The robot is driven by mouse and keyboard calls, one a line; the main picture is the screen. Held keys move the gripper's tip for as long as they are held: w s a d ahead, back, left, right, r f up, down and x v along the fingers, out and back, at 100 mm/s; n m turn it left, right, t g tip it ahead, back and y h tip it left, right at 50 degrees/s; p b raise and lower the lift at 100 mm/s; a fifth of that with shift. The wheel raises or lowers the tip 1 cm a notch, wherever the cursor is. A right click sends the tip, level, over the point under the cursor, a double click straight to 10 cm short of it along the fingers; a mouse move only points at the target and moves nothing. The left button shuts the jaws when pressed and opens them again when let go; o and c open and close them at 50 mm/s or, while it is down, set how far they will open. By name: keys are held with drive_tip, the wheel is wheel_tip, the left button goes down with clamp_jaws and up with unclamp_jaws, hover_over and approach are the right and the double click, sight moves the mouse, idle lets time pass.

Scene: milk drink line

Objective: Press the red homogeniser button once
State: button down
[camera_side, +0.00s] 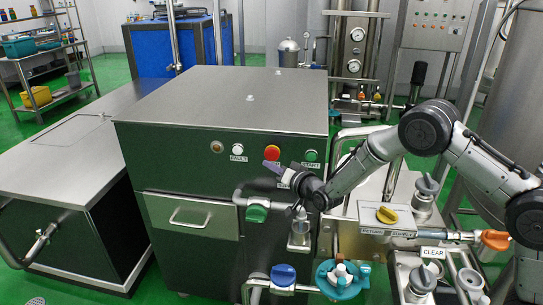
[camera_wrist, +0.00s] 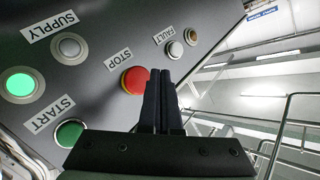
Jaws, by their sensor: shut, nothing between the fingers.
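The red button (camera_side: 272,152) is on the front panel of the steel homogeniser cabinet (camera_side: 225,150), between a white FAULT lamp and a green START button. In the wrist view the round red button (camera_wrist: 132,80) is beside the STOP label (camera_wrist: 118,59). My gripper (camera_wrist: 165,74) is shut and empty, its dark fingertips overlapping the right edge of the red button. In the side view my gripper (camera_side: 271,167) is just in front of and below the red button. I cannot tell whether the tips touch it.
The green START button (camera_side: 311,155) is right of the red one; the white FAULT lamp (camera_side: 237,149) is left. A lit green lamp (camera_wrist: 19,85) shows in the wrist view.

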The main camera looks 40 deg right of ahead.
sight(267, 155)
drive_tip(key=shift+w+d, duration=0.9)
idle(1.5)
drive_tip(key=shift+w+d, duration=0.3)
drive_tip(key=shift+w+d, duration=0.35)
idle(0.9)
idle(0.3)
drive_tip(key=shift+s+a, duration=0.65)
drive_tip(key=s+a, duration=0.3)
drive_tip(key=shift+s+a, duration=0.25)
drive_tip(key=shift+s, duration=0.05)
